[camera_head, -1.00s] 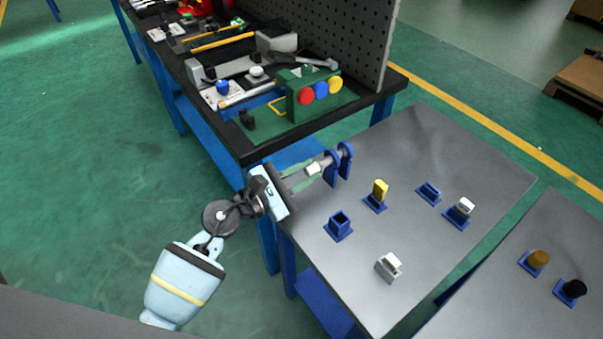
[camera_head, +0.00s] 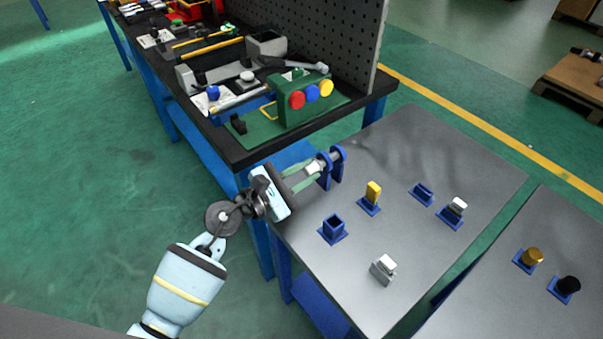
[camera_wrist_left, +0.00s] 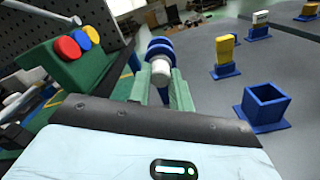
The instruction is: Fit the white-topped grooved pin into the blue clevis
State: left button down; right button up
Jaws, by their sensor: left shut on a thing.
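The blue clevis (camera_head: 338,171) stands upright on the grey table near its left edge. Its two upright lugs also show in the wrist view (camera_wrist_left: 160,45). My left gripper (camera_head: 309,172) is shut on the white-topped pin (camera_head: 315,166), with a finger on either side. The pin lies roughly level and points at the clevis. Its white end (camera_wrist_left: 160,72) is close to the near lug, and a grey shaft shows at the lugs. The groove and the exact depth of the pin are hidden. My right gripper is not in view.
A blue square socket (camera_head: 333,228), a yellow block (camera_head: 373,191) in a blue holder and a white-topped grey block (camera_head: 383,268) stand on the grey table. A dark workbench (camera_head: 240,150) with a green button box (camera_head: 303,103) is close on the left.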

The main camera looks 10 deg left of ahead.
pick_arm(q)
jog(key=shift+w+d+r, duration=0.1)
jog(key=shift+w+d, duration=0.25)
jog(key=shift+w, duration=0.05)
jog(key=c, duration=1.2)
grip_release()
jog(key=shift+v, duration=2.55)
jog(key=shift+b+v, duration=0.6)
jog(key=shift+v, duration=3.3)
